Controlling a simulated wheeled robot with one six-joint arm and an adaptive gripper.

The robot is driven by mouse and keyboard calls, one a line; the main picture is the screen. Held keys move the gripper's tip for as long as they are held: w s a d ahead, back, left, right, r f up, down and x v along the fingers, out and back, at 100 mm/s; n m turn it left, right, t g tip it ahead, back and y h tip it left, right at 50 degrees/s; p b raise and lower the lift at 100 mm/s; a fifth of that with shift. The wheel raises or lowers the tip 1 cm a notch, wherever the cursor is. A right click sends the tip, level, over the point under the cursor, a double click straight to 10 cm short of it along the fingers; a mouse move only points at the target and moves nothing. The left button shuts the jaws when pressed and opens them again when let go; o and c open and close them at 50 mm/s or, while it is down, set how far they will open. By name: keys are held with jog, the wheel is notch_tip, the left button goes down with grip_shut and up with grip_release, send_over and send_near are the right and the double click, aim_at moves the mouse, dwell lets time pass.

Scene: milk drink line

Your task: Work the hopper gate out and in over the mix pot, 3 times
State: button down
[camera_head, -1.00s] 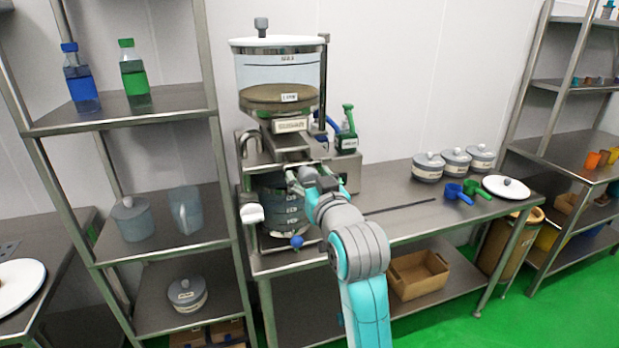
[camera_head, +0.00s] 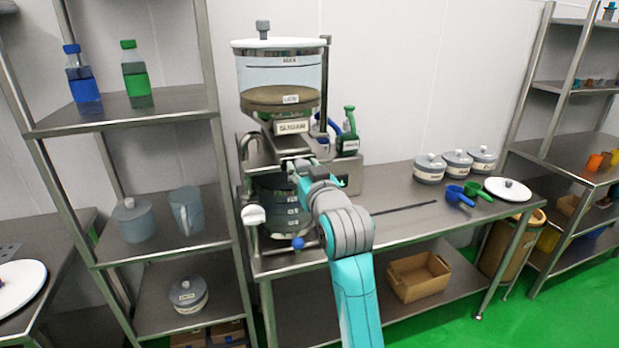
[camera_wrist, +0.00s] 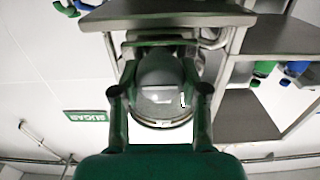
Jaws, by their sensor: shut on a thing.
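The clear hopper (camera_head: 265,74) with a white lid and a tan fill stands on the steel machine. The steel mix pot (camera_head: 283,215), marked with level lines, sits below its outlet, partly hidden by my arm. The hopper gate (camera_head: 292,156) lies between hopper and pot, mostly hidden by my gripper. My gripper (camera_head: 297,167) is at the front of the gate and shut on it. In the wrist view my gripper's fingers (camera_wrist: 160,92) stand either side of a grey rounded form; the grip itself is not clear there.
A blue knob (camera_head: 298,242) and a white-ended handle (camera_head: 253,215) are close to the pot. A green bottle (camera_head: 348,132) stands right of the hopper. Lidded jars (camera_head: 429,168) and scoops (camera_head: 458,196) are further right. The counter's middle is clear but for a dark rod (camera_head: 405,208).

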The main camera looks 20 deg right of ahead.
jog(key=shift+w, duration=1.3)
jog(key=c, duration=0.6)
grip_release()
jog(key=s, duration=1.2)
jog(key=shift+f, duration=0.1)
